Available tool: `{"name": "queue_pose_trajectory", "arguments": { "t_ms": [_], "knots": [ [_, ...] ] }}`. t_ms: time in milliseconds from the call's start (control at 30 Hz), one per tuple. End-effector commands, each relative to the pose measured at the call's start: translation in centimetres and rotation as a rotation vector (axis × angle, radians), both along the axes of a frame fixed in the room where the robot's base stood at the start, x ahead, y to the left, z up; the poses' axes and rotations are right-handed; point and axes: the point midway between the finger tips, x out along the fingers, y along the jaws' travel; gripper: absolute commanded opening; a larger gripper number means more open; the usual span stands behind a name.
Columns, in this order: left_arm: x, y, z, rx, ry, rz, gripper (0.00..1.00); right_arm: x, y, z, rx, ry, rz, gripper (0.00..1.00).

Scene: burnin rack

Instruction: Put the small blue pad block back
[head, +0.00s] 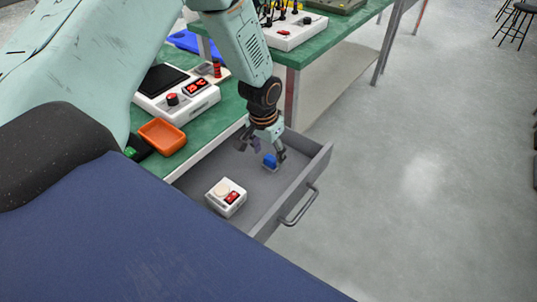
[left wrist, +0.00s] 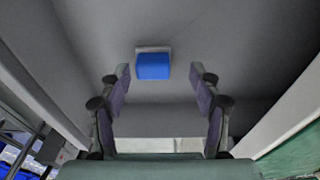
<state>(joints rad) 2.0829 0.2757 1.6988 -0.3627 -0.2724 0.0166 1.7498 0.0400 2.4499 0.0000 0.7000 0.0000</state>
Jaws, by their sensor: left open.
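The small blue pad block (head: 270,161) lies on the floor of the open grey drawer (head: 290,193). In the left wrist view the block (left wrist: 153,66) shows a blue face with a pale edge, ahead of and roughly between the fingertips. My left gripper (head: 264,157) points down into the drawer, open, with its fingers around or just above the block; contact cannot be told. In the left wrist view the open fingers (left wrist: 160,80) have nothing between them. My right gripper is not in view.
A white box with a round knob and red display (head: 226,197) sits in the drawer. On the green bench are an orange tray (head: 162,136) and a white instrument (head: 178,97). The drawer handle (head: 300,206) juts out.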

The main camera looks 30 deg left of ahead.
Motion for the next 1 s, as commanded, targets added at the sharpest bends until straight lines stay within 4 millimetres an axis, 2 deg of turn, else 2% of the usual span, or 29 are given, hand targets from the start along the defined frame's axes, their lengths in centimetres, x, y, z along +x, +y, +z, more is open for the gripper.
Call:
{"name": "queue_pose_trajectory", "arguments": {
  "t_ms": [33, 100, 400, 600, 1000],
  "knots": [
    [0.0, 0.0, 1.6, 0.0, -0.003, -0.001, 0.64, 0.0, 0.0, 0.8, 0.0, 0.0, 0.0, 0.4],
    [-0.2, 0.0, 3.2, -0.001, -0.003, 0.0, 0.64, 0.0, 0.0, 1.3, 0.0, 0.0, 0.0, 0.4],
    [-0.9, 0.1, 8.4, 0.0, -0.002, 0.001, 0.64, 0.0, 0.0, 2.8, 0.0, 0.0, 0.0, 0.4],
    [-1.1, 0.1, 9.7, 0.0, 0.0, 0.0, 0.64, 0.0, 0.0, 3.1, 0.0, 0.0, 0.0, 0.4],
    [-1.1, 0.1, 9.8, 0.0, 0.0, 0.0, 0.64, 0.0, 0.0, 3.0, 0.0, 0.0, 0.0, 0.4]
  ]
}}
